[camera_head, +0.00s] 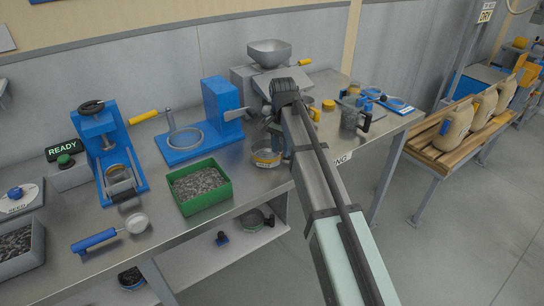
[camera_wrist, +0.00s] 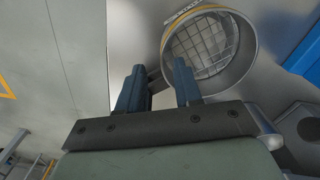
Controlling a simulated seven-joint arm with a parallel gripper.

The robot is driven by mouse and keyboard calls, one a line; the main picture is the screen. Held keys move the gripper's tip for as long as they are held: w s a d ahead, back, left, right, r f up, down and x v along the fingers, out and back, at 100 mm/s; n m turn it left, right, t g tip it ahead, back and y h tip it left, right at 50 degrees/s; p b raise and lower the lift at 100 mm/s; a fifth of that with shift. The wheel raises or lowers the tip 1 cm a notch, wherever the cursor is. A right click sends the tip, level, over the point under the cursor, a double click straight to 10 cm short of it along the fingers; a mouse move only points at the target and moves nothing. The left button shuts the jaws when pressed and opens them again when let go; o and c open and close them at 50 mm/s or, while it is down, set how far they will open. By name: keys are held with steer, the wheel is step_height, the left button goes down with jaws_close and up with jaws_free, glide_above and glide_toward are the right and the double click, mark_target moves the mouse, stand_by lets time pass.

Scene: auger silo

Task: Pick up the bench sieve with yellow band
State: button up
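The bench sieve with yellow band (camera_head: 265,158) stands near the front edge of the metal bench, right of the green tray. In the wrist view, the sieve (camera_wrist: 210,48) shows as a round metal wall with a mesh floor and a yellow band with a label at its top. My gripper (camera_wrist: 160,74) is open, its two dark blue fingers apart. The sieve's near left side shows beyond and partly between the fingertips; contact cannot be told. In the head view my gripper (camera_head: 279,137) is at the sieve's right side, partly hidden by my arm.
A green tray of dark grains (camera_head: 200,187) is left of the sieve. A blue press (camera_head: 205,128) stands behind it, and a grey hopper machine (camera_head: 268,65) at the back. A grey jug (camera_head: 354,116) stands to the right. A lower shelf (camera_head: 190,262) holds more items.

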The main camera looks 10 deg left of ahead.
mark_target(280, 155)
steer(key=shift+w+a+f, duration=0.1)
steer(key=shift+a+f, duration=0.05)
steer(key=shift+f, duration=1.8)
steer(key=shift+c, duration=0.4)
jaws_close()
